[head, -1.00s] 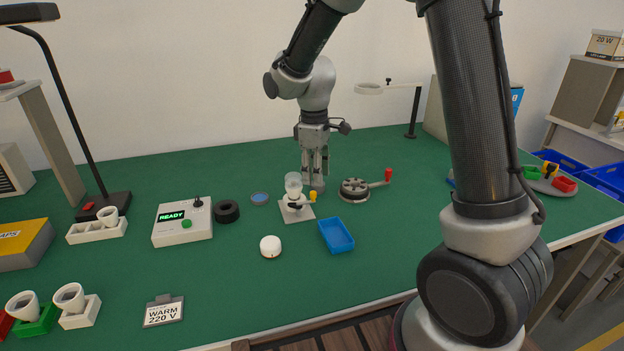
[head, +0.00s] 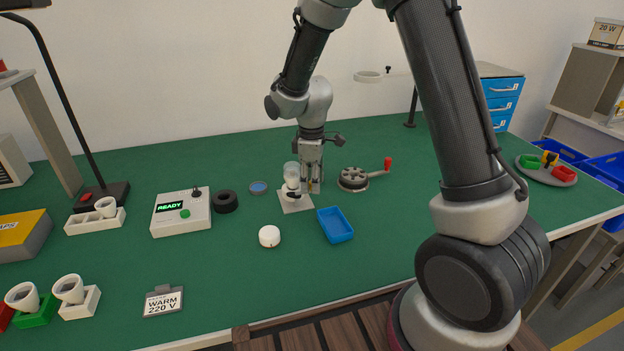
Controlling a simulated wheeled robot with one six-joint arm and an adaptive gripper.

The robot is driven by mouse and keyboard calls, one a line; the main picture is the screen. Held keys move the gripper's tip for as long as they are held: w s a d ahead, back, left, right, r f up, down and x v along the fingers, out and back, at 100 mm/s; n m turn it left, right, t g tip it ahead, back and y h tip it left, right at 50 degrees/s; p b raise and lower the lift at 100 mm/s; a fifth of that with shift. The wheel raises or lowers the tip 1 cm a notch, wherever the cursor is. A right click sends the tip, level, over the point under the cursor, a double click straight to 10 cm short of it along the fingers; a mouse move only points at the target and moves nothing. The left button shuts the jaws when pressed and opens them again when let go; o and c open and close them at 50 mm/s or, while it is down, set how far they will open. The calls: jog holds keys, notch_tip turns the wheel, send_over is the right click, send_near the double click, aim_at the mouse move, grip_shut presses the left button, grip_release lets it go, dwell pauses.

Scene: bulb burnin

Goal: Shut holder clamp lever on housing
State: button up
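The housing (head: 292,190) is a small white upright body on a light square base plate (head: 297,207), with a clear bulb (head: 291,169) on top. Most of the lever arm is hidden.
A round dark fixture with a red-handled crank (head: 354,179) stands close on the right. A blue tray (head: 335,225) and a white round puck (head: 269,236) lie in front. A READY tester box (head: 181,213) and black ring (head: 225,202) are left. Green bench (head: 390,220) is clear front right.

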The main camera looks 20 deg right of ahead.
grip_shut()
jog(key=shift+s+m, duration=0.1)
jog(key=shift+m, duration=0.2)
jog(key=m, duration=0.1)
jog(key=s+m, duration=0.1)
jog(key=m, duration=0.1)
jog(key=s+m, duration=0.1)
jog(key=m, duration=0.1)
jog(key=shift+a, duration=0.3)
jog(key=m, duration=0.3)
jog(key=shift+s+a+m, duration=0.4)
jog(key=shift+s+a+m+g, duration=0.15)
jog(key=shift+a+m, duration=0.05)
jog(key=shift+m, duration=0.45)
jog(key=shift+s+a+m+g, duration=0.15)
jog(key=shift+a+m, duration=0.05)
jog(key=shift+m, duration=0.45)
